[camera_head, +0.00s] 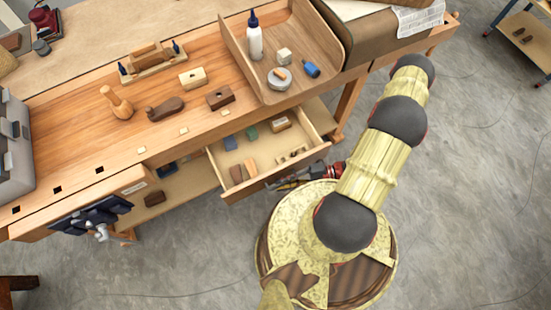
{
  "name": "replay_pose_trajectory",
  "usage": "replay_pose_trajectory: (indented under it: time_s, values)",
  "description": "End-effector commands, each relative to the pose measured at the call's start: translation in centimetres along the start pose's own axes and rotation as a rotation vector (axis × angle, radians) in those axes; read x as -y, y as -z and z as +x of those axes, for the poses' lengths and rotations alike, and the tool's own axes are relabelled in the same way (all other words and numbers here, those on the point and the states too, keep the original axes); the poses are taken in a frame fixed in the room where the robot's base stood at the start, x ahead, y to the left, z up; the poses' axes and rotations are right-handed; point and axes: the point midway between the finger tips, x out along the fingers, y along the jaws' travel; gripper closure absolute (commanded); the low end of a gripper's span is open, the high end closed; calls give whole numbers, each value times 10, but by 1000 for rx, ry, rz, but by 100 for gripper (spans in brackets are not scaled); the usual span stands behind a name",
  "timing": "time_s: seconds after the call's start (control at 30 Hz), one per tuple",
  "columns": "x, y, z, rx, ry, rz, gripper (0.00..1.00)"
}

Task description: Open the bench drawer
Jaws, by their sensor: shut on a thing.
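The bench drawer (283,162) stands pulled out from under the wooden workbench (75,148), with its inside showing from above. Several small blocks lie in it, among them a green one, a blue one and tan ones. My gripper (290,183) is at the drawer's front face, right of its middle, and is shut on the drawer's handle. The handle itself is mostly hidden by the gripper and the drawer front. My arm reaches in from the right, above my round base.
A wooden tray (334,51) on the bench holds a white bottle (254,40) and small items. Wooden tools and blocks lie on the bench top. A vise (95,216) juts from the bench front at left.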

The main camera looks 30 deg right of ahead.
Motion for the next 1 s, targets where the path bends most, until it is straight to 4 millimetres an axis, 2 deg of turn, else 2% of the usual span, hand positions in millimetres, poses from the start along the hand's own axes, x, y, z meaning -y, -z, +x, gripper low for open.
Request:
replay_pose_trajectory:
  time_s: [0.3,0.77,0.8,0.9,1.0]
  values:
    - [18,24,-12,3,-1,-1,100]
    - [20,26,-13,2,0,-2,100]
    - [20,26,-13,2,0,-2,90]
    - [20,26,-13,2,0,-1,84]
    - [20,27,-13,1,0,-1,84]
